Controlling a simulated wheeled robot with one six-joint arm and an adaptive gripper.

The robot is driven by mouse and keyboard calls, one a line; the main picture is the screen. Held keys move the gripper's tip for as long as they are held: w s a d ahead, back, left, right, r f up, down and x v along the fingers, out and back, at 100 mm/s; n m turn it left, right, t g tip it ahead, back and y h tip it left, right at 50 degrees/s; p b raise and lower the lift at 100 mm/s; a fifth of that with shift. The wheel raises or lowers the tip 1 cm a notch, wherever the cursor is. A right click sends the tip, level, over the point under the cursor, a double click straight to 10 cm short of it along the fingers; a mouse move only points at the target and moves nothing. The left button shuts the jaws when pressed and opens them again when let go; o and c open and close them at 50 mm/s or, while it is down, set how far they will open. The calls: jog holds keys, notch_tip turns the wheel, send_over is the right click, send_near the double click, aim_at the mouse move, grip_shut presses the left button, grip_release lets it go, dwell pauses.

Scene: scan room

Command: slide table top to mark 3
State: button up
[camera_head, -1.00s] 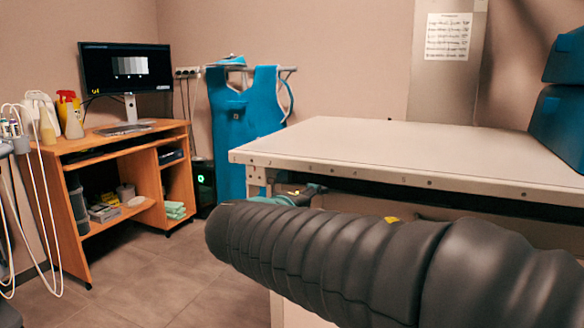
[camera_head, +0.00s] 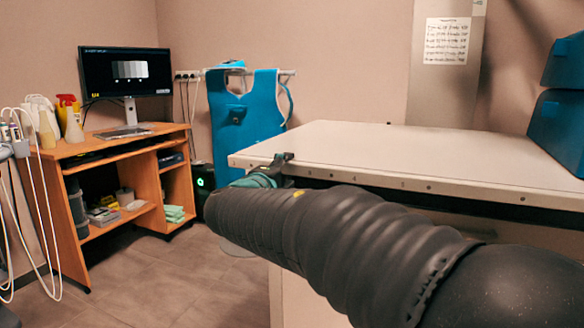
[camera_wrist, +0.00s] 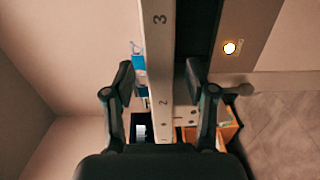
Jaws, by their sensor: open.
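The pale table top (camera_head: 400,150) stands at the right in the head view, its front edge lined with small dark marks. In the wrist view its edge strip (camera_wrist: 161,60) runs up the middle, with mark 3 near the top and mark 2 lower down. My gripper (camera_wrist: 160,78) is open, with one finger on each side of the strip; gaps show beside it. In the head view my gripper (camera_head: 279,168) is at the left front corner, with one dark fingertip above the edge. My arm hides part of the table's front.
A round lit button (camera_wrist: 229,47) is on the panel beside the dark gap below the top. Blue blocks (camera_head: 560,110) are at the table's right end. A wooden desk (camera_head: 115,180) with a monitor is at left; a blue apron (camera_head: 245,115) hangs behind.

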aim_at(289, 170)
jog(key=shift+x, duration=1.6)
grip_shut()
